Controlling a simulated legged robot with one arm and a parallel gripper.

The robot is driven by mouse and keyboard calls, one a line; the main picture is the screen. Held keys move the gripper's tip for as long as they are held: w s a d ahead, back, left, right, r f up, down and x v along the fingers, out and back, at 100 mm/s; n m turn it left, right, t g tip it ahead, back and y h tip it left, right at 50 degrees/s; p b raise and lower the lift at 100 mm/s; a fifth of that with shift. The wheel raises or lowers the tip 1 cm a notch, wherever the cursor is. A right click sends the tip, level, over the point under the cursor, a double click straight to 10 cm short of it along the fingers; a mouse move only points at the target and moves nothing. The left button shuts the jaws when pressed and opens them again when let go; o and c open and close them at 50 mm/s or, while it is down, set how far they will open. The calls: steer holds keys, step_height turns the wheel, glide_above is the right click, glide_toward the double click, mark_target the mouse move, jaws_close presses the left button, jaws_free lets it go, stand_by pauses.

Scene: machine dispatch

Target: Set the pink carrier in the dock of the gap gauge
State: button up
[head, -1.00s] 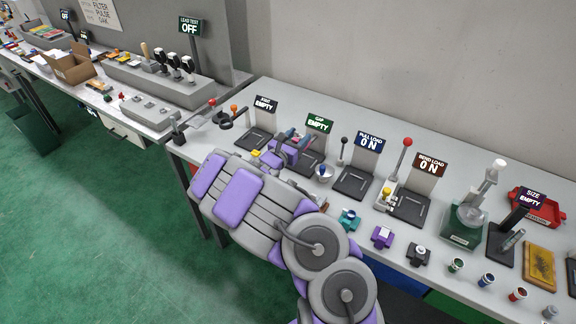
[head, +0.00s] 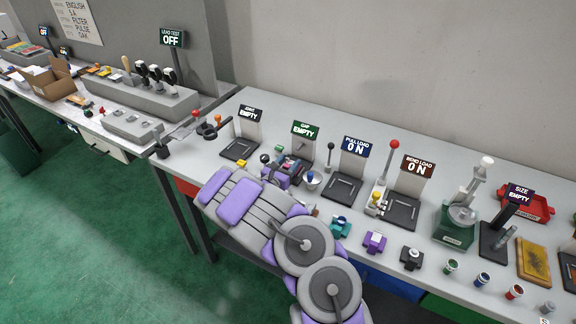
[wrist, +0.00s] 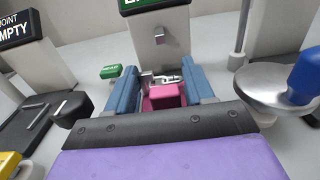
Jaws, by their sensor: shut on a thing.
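The pink carrier (wrist: 163,97) is between the two blue-grey fingers of my gripper (wrist: 172,88) in the wrist view. A small metal piece (wrist: 165,79) shows at its far side. My gripper is shut on the carrier; it also shows in the head view (head: 287,168), at the gap gauge. The gap gauge has a green sign (head: 305,130) reading GAP EMPTY on a grey upright (wrist: 158,45), which stands just beyond the carrier. The dock is mostly hidden by my gripper, so I cannot tell whether the carrier touches it.
The joint gauge (head: 240,149) is on the left and the pull load station (head: 343,186) on the right. Teal (head: 340,226), purple (head: 374,242) and black (head: 411,258) carriers line the front edge.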

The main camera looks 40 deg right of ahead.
steer(key=shift+d, duration=0.1)
steer(key=o, duration=1.1)
steer(key=shift+f, duration=0.1)
